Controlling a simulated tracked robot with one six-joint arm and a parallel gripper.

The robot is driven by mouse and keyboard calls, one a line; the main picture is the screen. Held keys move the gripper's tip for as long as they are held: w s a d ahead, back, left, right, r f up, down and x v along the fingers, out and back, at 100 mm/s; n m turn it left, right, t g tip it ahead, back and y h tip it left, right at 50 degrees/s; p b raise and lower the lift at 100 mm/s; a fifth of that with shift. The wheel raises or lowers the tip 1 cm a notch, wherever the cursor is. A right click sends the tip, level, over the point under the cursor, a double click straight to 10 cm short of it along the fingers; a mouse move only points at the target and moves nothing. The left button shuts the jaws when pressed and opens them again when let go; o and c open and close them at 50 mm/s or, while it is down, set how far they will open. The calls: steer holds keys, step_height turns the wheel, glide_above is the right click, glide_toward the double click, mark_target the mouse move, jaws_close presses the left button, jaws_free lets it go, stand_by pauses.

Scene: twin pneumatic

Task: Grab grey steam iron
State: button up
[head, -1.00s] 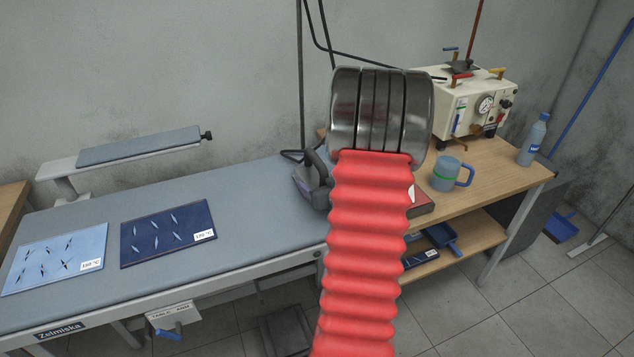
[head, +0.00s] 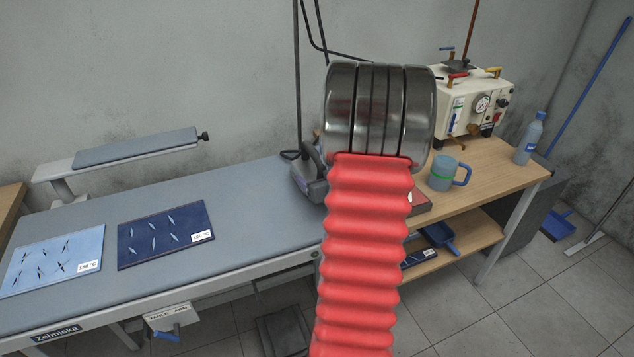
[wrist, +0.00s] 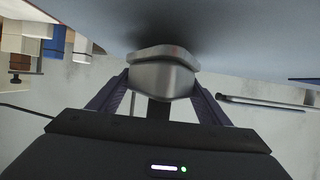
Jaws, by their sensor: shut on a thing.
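The grey steam iron (head: 307,185) is at the right end of the ironing table in the head view, partly hidden behind my arm. In the wrist view a light grey part of the iron (wrist: 163,78) sits between the two dark fingers of my gripper (wrist: 163,88). The fingers press on its left and right sides, and the gripper is shut on it. The gripper itself is hidden behind my arm in the head view. I cannot tell whether the iron is lifted off its surface.
The grey ironing table (head: 255,195) holds a light blue sheet (head: 50,240) and a dark blue sheet (head: 165,215). To the right, a wooden table (head: 490,177) carries a blue mug (head: 441,174), a bottle (head: 529,140) and a white steam generator (head: 470,98). Cables hang behind.

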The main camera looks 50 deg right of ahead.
mark_target(317, 154)
steer(key=shift+r, duration=4)
steer(key=shift+w, duration=0.1)
